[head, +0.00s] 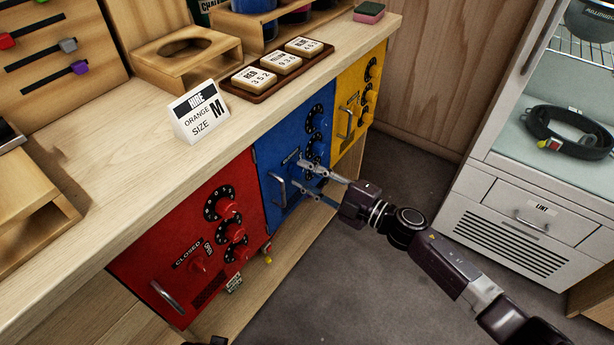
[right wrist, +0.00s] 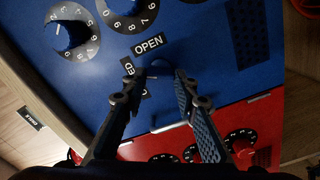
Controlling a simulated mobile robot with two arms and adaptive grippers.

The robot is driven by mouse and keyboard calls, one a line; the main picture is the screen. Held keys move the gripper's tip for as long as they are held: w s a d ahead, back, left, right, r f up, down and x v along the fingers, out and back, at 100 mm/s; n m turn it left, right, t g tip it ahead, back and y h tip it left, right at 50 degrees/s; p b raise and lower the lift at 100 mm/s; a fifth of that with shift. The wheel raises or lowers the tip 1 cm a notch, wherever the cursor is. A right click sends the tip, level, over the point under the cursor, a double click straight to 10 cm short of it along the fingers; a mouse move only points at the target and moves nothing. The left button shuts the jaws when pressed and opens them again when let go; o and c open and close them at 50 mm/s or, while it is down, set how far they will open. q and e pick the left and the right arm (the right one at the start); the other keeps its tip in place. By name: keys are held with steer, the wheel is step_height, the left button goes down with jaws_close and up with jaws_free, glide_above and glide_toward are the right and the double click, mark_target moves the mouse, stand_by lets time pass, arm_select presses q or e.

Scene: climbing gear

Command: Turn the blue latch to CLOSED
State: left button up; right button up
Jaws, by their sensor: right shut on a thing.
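The blue latch (right wrist: 158,70) is a small blue knob on the front of the blue locker door (head: 266,160). In the right wrist view it sits between the fingertips of my right gripper (right wrist: 157,80), which is shut on it. An OPEN label (right wrist: 149,44) stands beside the latch. The CLOSED label (right wrist: 129,70) is partly hidden behind one finger. The fingers hide much of the latch, so which label it points to is unclear. In the head view, my right gripper (head: 299,172) reaches the blue door from the right.
A silver handle (right wrist: 172,127) and several black-ringed dials (right wrist: 70,33) are close to the fingers. A red locker door (head: 185,265) and a yellow one (head: 360,95) flank the blue one. A fridge-like cabinet (head: 535,215) stands right; the floor between is clear.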

steer(key=n+b, duration=0.1)
steer(key=n, duration=0.2)
steer(key=shift+f, duration=0.15)
arm_select(q)
steer(key=shift+w+a+r+b, duration=0.15)
steer(key=shift+w+r, duration=0.2)
steer(key=shift+r, duration=1.1)
steer(key=shift+w+d+r+b, duration=0.15)
steer(key=shift+w+r, duration=0.15)
steer(key=shift+r, duration=1.15)
arm_select(e)
steer(key=shift+n, duration=1.4)
arm_select(q)
steer(key=shift+a, duration=0.1)
arm_select(e)
steer(key=o, duration=1.2)
steer(key=shift+c, duration=0.2)
steer(key=shift+s+d, duration=0.2)
steer(key=shift+d, duration=0.05)
steer(key=v, duration=1.1)
